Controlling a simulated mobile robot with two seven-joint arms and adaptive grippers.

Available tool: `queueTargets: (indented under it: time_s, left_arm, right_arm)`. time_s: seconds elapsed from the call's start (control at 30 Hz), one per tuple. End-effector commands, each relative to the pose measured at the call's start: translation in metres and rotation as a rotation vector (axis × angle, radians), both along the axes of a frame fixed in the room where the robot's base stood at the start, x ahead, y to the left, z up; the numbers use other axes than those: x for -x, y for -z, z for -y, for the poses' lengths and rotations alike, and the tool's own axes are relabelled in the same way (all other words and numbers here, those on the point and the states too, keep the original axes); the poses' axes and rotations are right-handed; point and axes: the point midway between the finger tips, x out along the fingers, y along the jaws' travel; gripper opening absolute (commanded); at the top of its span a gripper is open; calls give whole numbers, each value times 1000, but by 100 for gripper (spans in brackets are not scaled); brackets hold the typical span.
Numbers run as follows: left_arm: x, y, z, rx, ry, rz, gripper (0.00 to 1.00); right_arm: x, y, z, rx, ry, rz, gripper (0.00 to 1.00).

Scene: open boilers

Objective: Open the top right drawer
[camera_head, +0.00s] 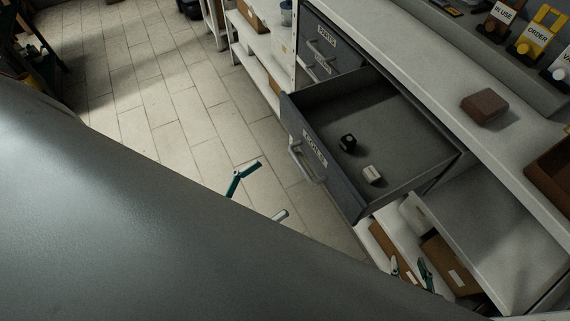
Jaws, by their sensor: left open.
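The right-hand one of the two labelled grey drawers (333,178) stands pulled well out of the cabinet. Its front has a label and a bar handle (306,163). A small black item (347,143) and a small white item (372,175) lie inside. The drawer to its left (322,52) is shut. My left gripper (264,190) is open and empty, left of the open drawer's front and apart from its handle; my arm hides part of it. My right gripper (410,268) shows two separated teal fingers near the lower shelf, with nothing visible between them.
The countertop (400,50) carries a brown block (484,106), a brown tray (554,165) and labelled stands (532,40). Brown boxes (442,262) lie below the open drawer. White shelves (262,45) stand farther left. The tiled floor (170,100) is clear. My large grey arm fills the lower left.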

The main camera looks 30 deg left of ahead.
Motion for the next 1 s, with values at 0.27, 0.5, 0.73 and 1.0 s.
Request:
queueTargets:
  time_s: [0.27,0.5,0.73,1.0]
  left_arm:
    - [18,9,-13,-1,0,1,90]
    - [19,10,-14,-1,0,1,90]
    - [19,9,-13,0,1,2,90]
    - [8,19,-1,-49,-27,-42,90]
  right_arm:
    - [0,0,0,-1,1,0,40]
    - [0,0,0,-1,0,1,40]
    - [0,0,-1,-1,0,1,40]
    - [0,0,-1,-3,0,1,40]
